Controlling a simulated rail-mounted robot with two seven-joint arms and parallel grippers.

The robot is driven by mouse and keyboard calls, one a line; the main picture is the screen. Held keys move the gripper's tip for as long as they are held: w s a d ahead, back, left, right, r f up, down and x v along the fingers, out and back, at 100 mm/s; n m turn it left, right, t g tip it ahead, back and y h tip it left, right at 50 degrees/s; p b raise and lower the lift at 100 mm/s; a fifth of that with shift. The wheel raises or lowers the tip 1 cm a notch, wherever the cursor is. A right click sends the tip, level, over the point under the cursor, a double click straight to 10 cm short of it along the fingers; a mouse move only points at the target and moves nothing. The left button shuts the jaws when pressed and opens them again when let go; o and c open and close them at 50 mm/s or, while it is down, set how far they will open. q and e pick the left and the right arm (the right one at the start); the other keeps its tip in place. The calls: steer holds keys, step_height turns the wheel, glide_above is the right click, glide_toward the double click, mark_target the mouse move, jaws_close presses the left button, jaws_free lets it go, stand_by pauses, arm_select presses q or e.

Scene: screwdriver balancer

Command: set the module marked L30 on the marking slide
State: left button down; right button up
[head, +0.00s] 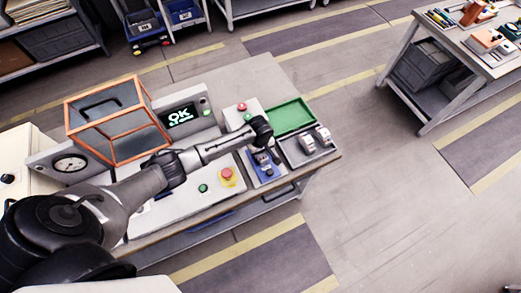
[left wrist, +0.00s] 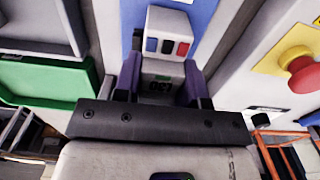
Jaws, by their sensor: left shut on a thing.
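My left gripper (left wrist: 160,80) is shut on a pale module (left wrist: 158,68) that lies between its two purple fingers. The module carries a small dark label with green characters, upside down in the left wrist view, that seem to read L30. A white block with dark, blue and red patches (left wrist: 168,46) shows just beyond the label. In the head view my left gripper (head: 263,160) is over the blue marking slide (head: 267,173) near the bench's front edge. The blue surface also shows in the left wrist view (left wrist: 208,14). Whether the module touches the slide is hidden. My right gripper is out of view.
Right of the slide are a green tray (head: 292,115) and a grey tray with pale modules (head: 307,144). Left of it are a red button on yellow (head: 227,175), an orange-framed clear guard (head: 112,120) and a display reading OK (head: 181,116). A red button (head: 242,106) stands behind.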

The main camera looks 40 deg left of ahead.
arm_select(q)
steer(key=shift+w+d+r, duration=0.1)
steer(key=shift+w+r, duration=0.1)
steer(key=shift+r, duration=0.05)
steer(key=c, duration=1.1)
jaws_free()
steer(key=shift+c, duration=0.2)
steer(key=o, duration=0.5)
steer(key=shift+s+f, duration=0.15)
steer(key=shift+f, duration=0.05)
steer(key=shift+o, duration=0.2)
steer(key=shift+r, duration=0.1)
step_height(320, 180, up, 14)
steer(key=p, duration=0.1)
steer(key=shift+p, duration=0.4)
